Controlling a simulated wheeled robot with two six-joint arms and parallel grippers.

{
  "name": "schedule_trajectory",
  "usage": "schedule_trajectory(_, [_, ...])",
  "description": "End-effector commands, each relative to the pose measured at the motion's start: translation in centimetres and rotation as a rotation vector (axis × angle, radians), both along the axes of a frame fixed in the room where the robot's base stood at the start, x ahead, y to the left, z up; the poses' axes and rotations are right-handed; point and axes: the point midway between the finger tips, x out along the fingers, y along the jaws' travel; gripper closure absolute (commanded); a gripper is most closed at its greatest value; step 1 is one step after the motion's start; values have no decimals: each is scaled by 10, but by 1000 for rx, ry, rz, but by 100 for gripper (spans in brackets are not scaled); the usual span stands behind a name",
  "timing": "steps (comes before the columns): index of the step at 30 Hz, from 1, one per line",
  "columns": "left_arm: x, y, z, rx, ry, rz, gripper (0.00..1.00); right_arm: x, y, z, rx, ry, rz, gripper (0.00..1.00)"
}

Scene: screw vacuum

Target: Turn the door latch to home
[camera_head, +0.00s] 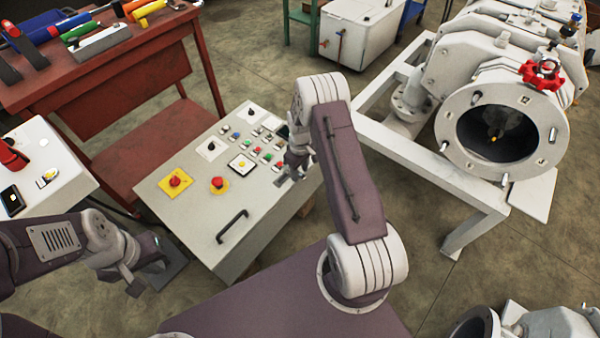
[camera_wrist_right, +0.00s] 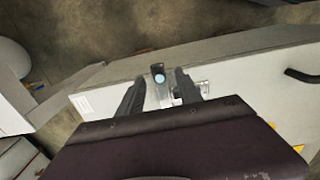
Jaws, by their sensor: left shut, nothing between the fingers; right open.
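The control cabinet (camera_head: 200,225) has a sloped grey panel with buttons and a black handle. In the right wrist view, a small dark piece with a pale blue round face (camera_wrist_right: 157,73) stands at the panel's edge, beside a silver plate (camera_wrist_right: 203,88). It may be the door latch, but its turn position is unclear. My right gripper (camera_wrist_right: 160,77) is open, with its fingers on either side of this piece; contact cannot be told. In the head view, my right gripper (camera_head: 296,166) is at the panel's right edge, partly hidden by my arm. My left gripper (camera_head: 146,280) is shut and empty, left of the cabinet.
A red workbench (camera_head: 160,65) with tools stands at the back left. A white machine with a round open port (camera_head: 497,135) sits on a white frame (camera_head: 480,195) at the right. Floor shows between cabinet and frame.

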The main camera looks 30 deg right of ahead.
Motion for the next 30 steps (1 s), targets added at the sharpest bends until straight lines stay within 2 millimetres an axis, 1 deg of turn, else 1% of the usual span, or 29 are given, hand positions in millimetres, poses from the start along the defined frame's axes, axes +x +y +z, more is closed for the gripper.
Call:
schedule_trajectory(7, [0,0,0,0,0,0,100,0,0,-1,-1,-1,0,58])
schedule_trajectory(8, [0,0,0,0,0,0,100,0,0,-1,-1,-1,0,64])
schedule_trajectory(9, [0,0,0,0,0,0,100,0,0,-1,-1,-1,0,75])
schedule_trajectory(12, [0,0,0,0,0,0,100,0,0,-1,-1,-1,0,100])
schedule_trajectory(30, [0,0,0,0,0,0,100,1,0,-1,0,-2,0,100])
